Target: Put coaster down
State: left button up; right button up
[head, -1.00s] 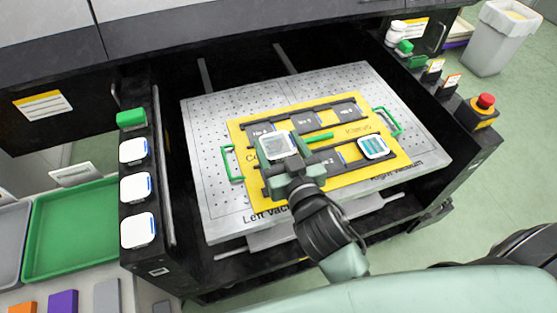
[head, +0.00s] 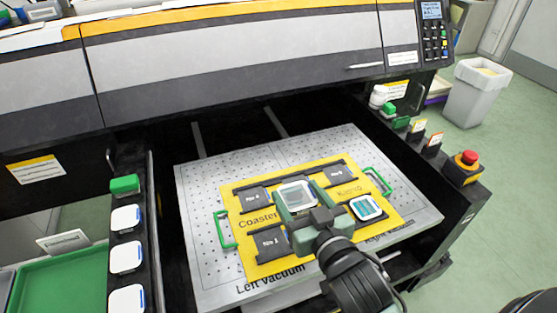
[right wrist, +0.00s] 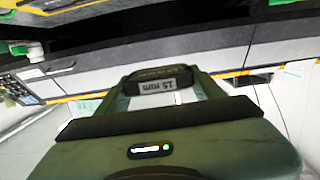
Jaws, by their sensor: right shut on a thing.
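My right gripper (head: 298,195) is shut on a pale square coaster (head: 297,191) with a white rim. It is over the yellow jig (head: 260,266), covering the middle of its back row. I cannot tell whether the coaster touches the jig. In the right wrist view my right gripper (right wrist: 165,95) shows green fingers, and its body hides most of what it holds. A second coaster (head: 366,208) with a teal face lies in the jig's front right slot. Dark slots show at back left (head: 254,194), back right (head: 337,173) and front left (head: 269,240). My left gripper is out of view.
The jig, with green handles (head: 227,229), lies on the perforated metal bed (head: 195,200) of an open drawer.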

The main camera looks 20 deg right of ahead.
jog(key=a+r+n+g+y, duration=0.2)
jog(key=a+n+g+y, duration=0.6)
jog(key=a+n+y, duration=0.4)
jog(key=shift+a+g+y, duration=0.4)
jog(key=shift+a+y, duration=0.7)
jog(key=shift+a, duration=1.1)
